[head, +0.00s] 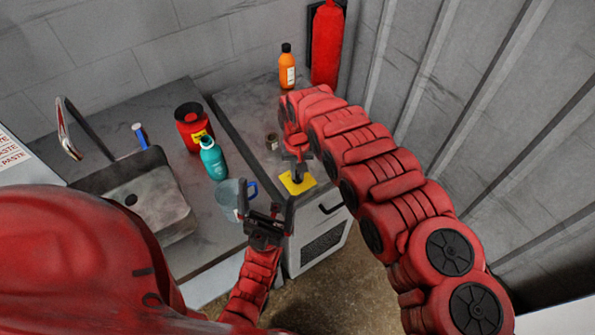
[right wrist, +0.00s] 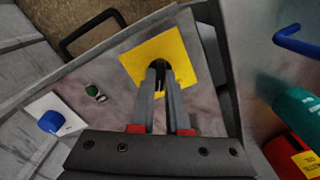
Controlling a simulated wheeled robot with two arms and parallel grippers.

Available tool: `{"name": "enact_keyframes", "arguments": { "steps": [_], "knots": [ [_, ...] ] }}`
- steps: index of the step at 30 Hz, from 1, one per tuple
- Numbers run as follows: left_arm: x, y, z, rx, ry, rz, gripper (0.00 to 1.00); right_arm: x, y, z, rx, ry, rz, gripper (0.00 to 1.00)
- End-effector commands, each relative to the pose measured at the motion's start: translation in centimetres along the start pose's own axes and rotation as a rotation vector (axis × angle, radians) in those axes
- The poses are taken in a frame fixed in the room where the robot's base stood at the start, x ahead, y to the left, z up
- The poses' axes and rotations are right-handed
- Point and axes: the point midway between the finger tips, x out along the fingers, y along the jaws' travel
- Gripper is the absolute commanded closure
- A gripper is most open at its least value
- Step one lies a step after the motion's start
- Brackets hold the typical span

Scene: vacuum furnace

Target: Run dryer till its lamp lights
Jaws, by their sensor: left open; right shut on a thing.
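A yellow plate (head: 297,183) lies on the top of a grey cabinet, near its front edge. A small dark knob or switch stands out of the plate; it shows in the right wrist view (right wrist: 157,76). My right gripper (head: 297,165) is shut on this dark part, with its fingertips just over the yellow plate. A small round green piece (right wrist: 92,89), perhaps a lamp, sits beside the plate in the right wrist view; I cannot tell if it is lit. A blue knob (right wrist: 51,121) stands on a white plate. My left gripper (head: 266,213) is open and empty before the counter.
A clear jug (head: 230,200), a teal bottle (head: 213,158) and a red canister (head: 192,128) stand left of the cabinet. A sink (head: 140,195) is at left, a fire extinguisher (head: 327,45) on the wall.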

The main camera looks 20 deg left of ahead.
Motion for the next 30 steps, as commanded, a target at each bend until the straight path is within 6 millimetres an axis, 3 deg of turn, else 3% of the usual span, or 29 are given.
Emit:
{"name": "enact_keyframes", "arguments": {
  "steps": [4,5,9,20,26,30],
  "knots": [
    [0.0,0.0,0.0,0.0,0.0,0.0,0.0,0.0,0.0,0.0,0.001,0.001,0.0,1.0],
    [0.0,0.0,0.0,0.0,0.0,0.0,0.0,0.0,0.0,0.0,0.001,0.001,0.0,0.81],
    [0.0,0.0,0.0,0.0,0.0,0.0,0.0,0.0,0.0,0.0,0.0,0.001,0.0,0.56],
    [-0.1,0.0,0.0,0.0,0.0,0.0,0.0,-0.2,0.0,-0.1,-0.001,0.001,0.0,0.56],
    [-0.8,0.0,0.1,0.0,0.0,0.0,0.0,-2.1,0.1,-0.1,-0.001,0.001,0.001,0.56],
    [-1.6,0.1,0.3,0.0,0.0,0.0,0.0,-4.3,0.1,-0.2,-0.001,0.004,0.0,0.56]
  ]
}}
